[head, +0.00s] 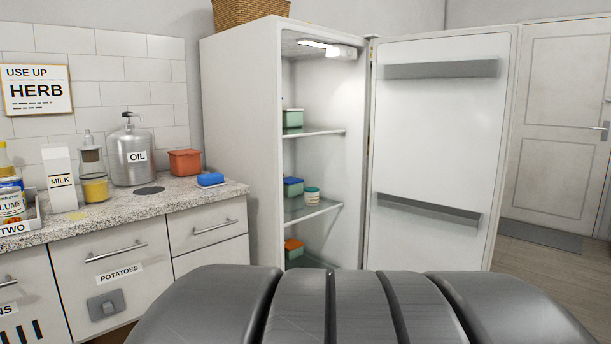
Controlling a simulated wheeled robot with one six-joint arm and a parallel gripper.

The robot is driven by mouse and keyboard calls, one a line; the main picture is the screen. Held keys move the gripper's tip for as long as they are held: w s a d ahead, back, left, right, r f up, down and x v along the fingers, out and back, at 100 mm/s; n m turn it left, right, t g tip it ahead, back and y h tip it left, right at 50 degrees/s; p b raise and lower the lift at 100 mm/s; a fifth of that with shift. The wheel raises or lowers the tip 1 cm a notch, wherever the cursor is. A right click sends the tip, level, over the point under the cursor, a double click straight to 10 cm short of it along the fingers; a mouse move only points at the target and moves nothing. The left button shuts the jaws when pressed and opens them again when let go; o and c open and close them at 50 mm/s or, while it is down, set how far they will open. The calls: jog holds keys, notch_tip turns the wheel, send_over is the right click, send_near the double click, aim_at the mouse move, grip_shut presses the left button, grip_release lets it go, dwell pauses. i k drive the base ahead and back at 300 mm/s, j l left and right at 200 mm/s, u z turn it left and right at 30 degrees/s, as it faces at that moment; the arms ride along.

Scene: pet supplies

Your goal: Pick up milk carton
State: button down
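The milk carton (60,180) is white with a MILK label and stands upright on the speckled counter (150,205) at the left. My gripper is not in view. A large dark grey ribbed shape, likely part of my own body, fills the bottom of the view.
The box marked TWO (30,222) is close left. The fridge (240,150) is open, its door (435,150) swung out right.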

aim_at(56, 158)
jog(key=u, duration=1.7)
